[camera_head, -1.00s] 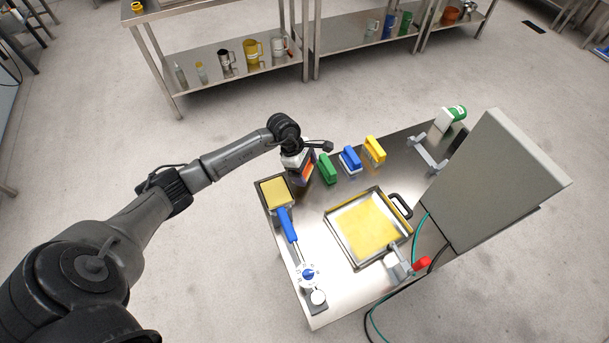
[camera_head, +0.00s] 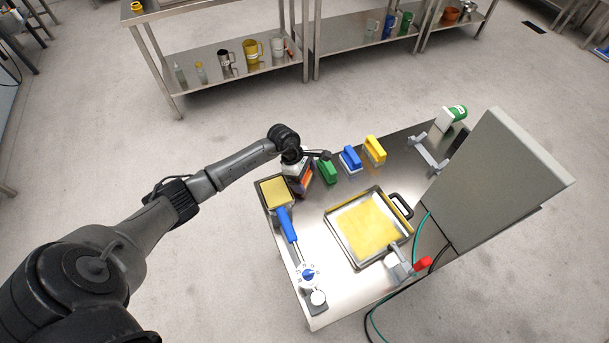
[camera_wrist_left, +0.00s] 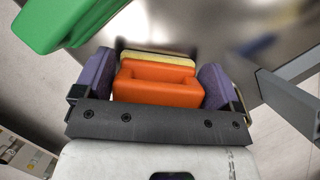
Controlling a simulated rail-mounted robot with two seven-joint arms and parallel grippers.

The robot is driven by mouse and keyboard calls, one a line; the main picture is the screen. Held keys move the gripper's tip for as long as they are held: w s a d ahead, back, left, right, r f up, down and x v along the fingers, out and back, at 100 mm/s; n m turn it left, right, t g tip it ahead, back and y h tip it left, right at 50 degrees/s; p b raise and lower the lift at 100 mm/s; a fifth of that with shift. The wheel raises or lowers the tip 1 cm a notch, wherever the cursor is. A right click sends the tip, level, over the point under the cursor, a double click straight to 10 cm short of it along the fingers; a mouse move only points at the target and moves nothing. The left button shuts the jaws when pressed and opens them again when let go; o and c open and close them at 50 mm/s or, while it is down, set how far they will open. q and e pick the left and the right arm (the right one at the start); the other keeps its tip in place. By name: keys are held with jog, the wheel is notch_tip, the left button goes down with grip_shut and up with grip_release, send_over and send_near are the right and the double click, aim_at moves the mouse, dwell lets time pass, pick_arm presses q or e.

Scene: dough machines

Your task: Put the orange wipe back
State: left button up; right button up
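The orange wipe (camera_wrist_left: 158,84) has an orange handle block on a pale yellow pad. In the left wrist view it sits between the two purple fingers of my left gripper (camera_wrist_left: 157,85), which appear to touch it on both sides. In the head view my left gripper (camera_head: 302,178) is over the table's far left corner, and only a little of the orange wipe (camera_head: 303,186) shows. Whether the wipe touches the table is hidden. A green wipe (camera_head: 327,171) stands close to the right of the gripper, with a blue wipe (camera_head: 350,160) and a yellow wipe (camera_head: 375,150) further along the row.
A yellow sponge tool with a blue handle (camera_head: 288,225) lies just in front of the gripper. A metal tray (camera_head: 345,254) with a yellow sheet is mid-table. A grey machine panel (camera_head: 498,180) rises at the right. The green wipe (camera_wrist_left: 66,22) is near in the left wrist view.

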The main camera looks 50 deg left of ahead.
pick_arm(q)
jog(key=shift+o, duration=0.8)
jog(key=shift+r, duration=0.1)
jog(key=shift+r+p, duration=0.2)
jog(key=shift+p, duration=0.1)
jog(key=v, duration=1.1)
jog(key=shift+a+r, duration=0.2)
jog(key=shift+r, duration=0.15)
jog(key=shift+s, duration=0.1)
jog(key=shift+d, duration=0.1)
